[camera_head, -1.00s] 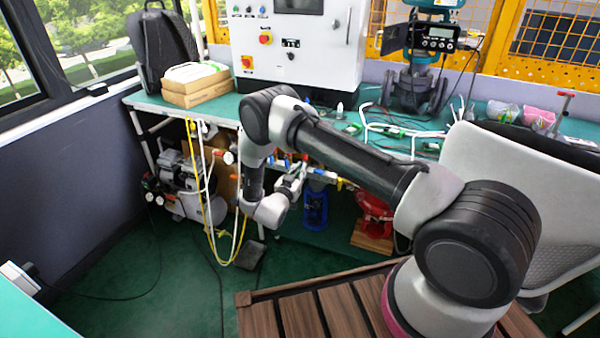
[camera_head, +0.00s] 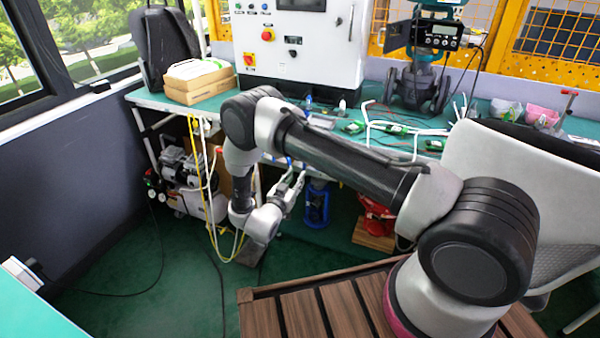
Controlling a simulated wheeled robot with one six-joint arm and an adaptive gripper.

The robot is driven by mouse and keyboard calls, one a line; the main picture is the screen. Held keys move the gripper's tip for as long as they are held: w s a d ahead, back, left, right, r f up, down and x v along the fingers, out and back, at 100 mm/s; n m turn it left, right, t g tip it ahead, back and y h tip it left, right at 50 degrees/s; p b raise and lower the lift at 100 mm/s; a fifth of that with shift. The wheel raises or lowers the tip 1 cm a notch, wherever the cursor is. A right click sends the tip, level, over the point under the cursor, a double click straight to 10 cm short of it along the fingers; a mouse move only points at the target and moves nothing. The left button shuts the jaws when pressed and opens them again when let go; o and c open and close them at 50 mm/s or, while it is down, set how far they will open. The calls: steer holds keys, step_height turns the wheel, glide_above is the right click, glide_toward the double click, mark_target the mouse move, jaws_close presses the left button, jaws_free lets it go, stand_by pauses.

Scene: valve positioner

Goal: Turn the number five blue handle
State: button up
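My gripper (camera_head: 295,186) is small in the view, below the front edge of the green bench. It points up and to the right, towards the row of small valves under that edge. A small blue spot (camera_head: 290,161), perhaps a blue handle, shows just above it. My own arm covers most of the valve row, so I cannot pick out handle number five. I cannot tell whether the gripper touches a handle, or whether its fingers are open or shut.
The green bench (camera_head: 387,146) carries a white control box (camera_head: 290,45), cardboard boxes (camera_head: 197,88) and a positioner (camera_head: 438,38). Below stand a blue device (camera_head: 317,205), a red device (camera_head: 377,215) and a compressor (camera_head: 187,185). Yellow and white hoses (camera_head: 207,180) hang left of my arm.

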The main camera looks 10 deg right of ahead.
steer(key=v, duration=0.5)
steer(key=shift+s+a, duration=0.15)
steer(key=shift+s, duration=0.05)
